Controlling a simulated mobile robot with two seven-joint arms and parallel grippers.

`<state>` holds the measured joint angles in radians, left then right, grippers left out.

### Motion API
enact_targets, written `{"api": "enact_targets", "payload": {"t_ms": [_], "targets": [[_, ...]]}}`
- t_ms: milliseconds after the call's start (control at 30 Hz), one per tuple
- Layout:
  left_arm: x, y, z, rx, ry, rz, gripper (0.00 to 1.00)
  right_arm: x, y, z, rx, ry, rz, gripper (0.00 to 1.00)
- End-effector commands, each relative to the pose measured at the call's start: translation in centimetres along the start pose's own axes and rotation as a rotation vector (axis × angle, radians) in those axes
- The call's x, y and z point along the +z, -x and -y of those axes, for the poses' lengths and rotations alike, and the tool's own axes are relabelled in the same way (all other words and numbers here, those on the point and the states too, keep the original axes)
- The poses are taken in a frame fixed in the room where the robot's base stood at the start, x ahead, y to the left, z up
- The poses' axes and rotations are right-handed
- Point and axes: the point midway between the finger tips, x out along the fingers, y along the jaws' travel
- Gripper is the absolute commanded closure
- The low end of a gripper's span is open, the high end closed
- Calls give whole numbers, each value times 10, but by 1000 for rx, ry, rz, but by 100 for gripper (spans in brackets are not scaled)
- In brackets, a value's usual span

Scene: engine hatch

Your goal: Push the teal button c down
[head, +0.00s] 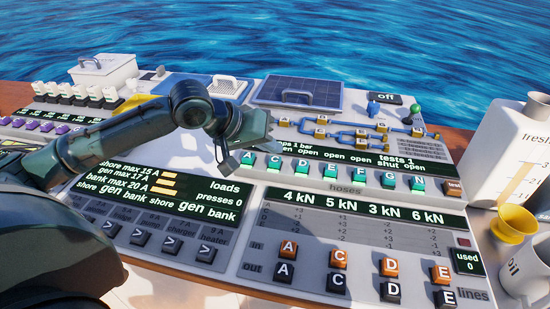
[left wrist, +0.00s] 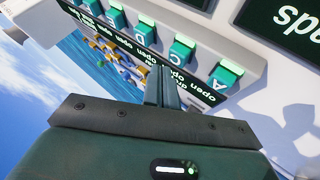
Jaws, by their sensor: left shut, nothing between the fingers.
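Teal button C (head: 273,163) is in the row of teal buttons at the middle of the console, just right of teal button A (head: 247,158). In the left wrist view, button C (left wrist: 181,50) shows just beyond and right of my fingertips, with button A (left wrist: 225,73) further right. My left gripper (head: 229,164) is shut and empty, near the left end of this row. Its fingers also show in the left wrist view (left wrist: 159,72), pointing towards the button row. I cannot tell how high the tips are above the panel. My right gripper is not in view.
Teal button D (head: 302,167) and several more continue to the right. Displays lie beside the row, and orange and dark buttons are nearer. Hose fittings (head: 337,132) and a solar panel (head: 300,92) lie behind. A white jug (head: 505,150) and yellow funnel (head: 514,222) stand at the right.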

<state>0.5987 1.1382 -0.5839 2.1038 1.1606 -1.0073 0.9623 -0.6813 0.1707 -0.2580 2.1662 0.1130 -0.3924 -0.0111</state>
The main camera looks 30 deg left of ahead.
Motion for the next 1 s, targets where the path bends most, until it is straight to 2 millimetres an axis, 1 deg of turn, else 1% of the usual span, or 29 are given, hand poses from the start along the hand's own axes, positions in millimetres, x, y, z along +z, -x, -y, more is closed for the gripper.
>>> {"api": "enact_targets", "payload": {"t_ms": [267,500,1000], "targets": [[0,0,0,0,1,1,100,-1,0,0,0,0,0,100],[4,-5,4,0,1,1,100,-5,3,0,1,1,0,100],[5,-7,5,0,0,0,100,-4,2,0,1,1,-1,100]]}}
